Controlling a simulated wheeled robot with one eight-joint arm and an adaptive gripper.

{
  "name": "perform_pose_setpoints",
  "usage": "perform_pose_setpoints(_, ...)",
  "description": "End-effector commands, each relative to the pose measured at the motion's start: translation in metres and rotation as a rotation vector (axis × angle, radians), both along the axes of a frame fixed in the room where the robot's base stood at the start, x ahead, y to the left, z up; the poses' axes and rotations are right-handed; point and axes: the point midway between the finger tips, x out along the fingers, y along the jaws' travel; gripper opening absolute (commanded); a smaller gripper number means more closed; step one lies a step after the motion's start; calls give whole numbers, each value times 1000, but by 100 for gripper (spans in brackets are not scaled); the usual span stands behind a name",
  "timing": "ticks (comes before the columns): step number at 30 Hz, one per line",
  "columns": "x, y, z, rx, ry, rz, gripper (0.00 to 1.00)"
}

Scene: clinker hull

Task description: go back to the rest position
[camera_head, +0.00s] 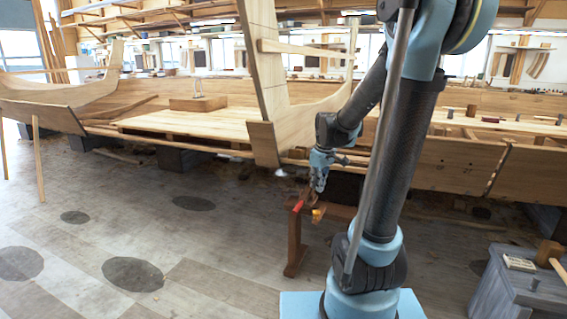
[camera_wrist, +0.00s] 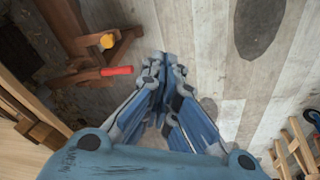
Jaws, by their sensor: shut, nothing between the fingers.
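My gripper (camera_head: 319,186) hangs at the end of my arm in the middle of the head view, pointing down, near the top of a small wooden stand (camera_head: 296,245). In the wrist view my gripper (camera_wrist: 165,62) has its blue fingers together, with nothing between them. The red handle (camera_head: 298,206) and the yellow handle (camera_head: 317,214) are at the stand's top. In the wrist view the red handle (camera_wrist: 117,71) and yellow handle (camera_wrist: 107,41) lie left of the fingertips, apart from them.
The wooden clinker hull (camera_head: 200,125) spans the back, with a tall post (camera_head: 265,80) behind my gripper. A grey chest (camera_head: 510,290) with tools on top stands at the lower right. The plank floor (camera_head: 180,235) at the left is mostly clear, with dark round patches.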

Motion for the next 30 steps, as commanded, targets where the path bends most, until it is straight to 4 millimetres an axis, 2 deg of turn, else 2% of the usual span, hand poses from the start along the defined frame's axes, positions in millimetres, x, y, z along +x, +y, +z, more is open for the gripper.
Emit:
perform_pose_setpoints(3,-29,-9,5,6,6,-70,0)
perform_pose_setpoints(14,-109,-33,6,27,22,-289,0)
perform_pose_setpoints(23,-172,-48,-9,45,31,-472,0)
perform_pose_setpoints(30,-215,-58,-29,59,37,-614,0)
